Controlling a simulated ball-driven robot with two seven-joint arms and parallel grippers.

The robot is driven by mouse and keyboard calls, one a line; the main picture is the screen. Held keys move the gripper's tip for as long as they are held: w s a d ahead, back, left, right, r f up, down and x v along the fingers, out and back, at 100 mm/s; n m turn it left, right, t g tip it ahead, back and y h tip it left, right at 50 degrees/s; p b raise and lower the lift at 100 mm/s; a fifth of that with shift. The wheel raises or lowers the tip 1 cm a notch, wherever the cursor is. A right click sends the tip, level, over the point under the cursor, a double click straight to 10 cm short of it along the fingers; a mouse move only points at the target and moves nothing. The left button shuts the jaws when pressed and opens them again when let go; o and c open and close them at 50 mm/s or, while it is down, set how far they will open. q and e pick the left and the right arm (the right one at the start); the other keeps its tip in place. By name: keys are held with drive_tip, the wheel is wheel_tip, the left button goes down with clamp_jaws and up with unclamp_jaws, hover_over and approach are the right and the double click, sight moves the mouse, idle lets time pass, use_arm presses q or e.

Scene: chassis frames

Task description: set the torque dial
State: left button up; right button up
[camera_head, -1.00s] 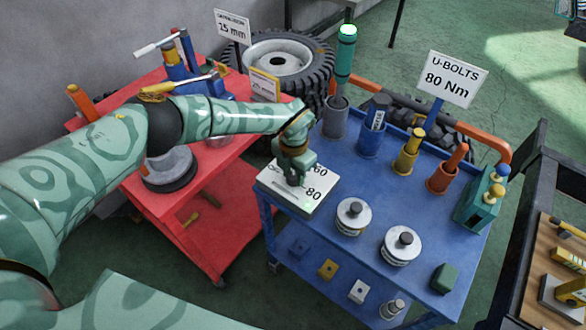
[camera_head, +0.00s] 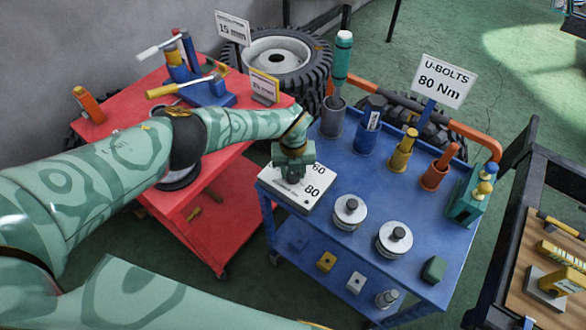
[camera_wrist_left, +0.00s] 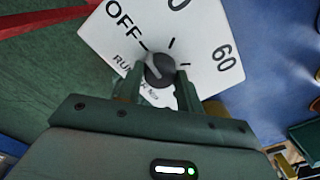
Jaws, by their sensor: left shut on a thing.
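The white dial plate (camera_head: 313,190) sits at the near left corner of the blue cart, with 60 and 80 readable on it. In the left wrist view the plate (camera_wrist_left: 200,45) shows OFF, RUN and 60. The dark round torque dial knob (camera_wrist_left: 158,70) stands on the plate between my fingertips, near the OFF tick; its exact setting is hard to read. My left gripper (camera_head: 292,172) points down over the plate, shut on the knob, which it hides in the head view. A sign (camera_head: 443,81) reads U-BOLTS 80 Nm. My right gripper is out of view.
The blue cart (camera_head: 385,195) holds several coloured cups with tools, two weight-like canisters (camera_head: 349,212) and a green box (camera_head: 465,200). A red cart (camera_head: 225,185) stands left, below my left arm. A wooden-topped bench (camera_head: 540,270) is at the right.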

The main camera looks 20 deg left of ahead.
use_arm(q)
drive_tip(key=shift+n, duration=0.5)
drive_tip(key=o, duration=1)
wheel_tip(320, 180, up, 8)
drive_tip(key=p, duration=0.4)
drive_tip(key=shift+w+r, duration=0.1)
wheel_tip(320, 180, up, 8)
drive_tip(key=p, duration=0.1)
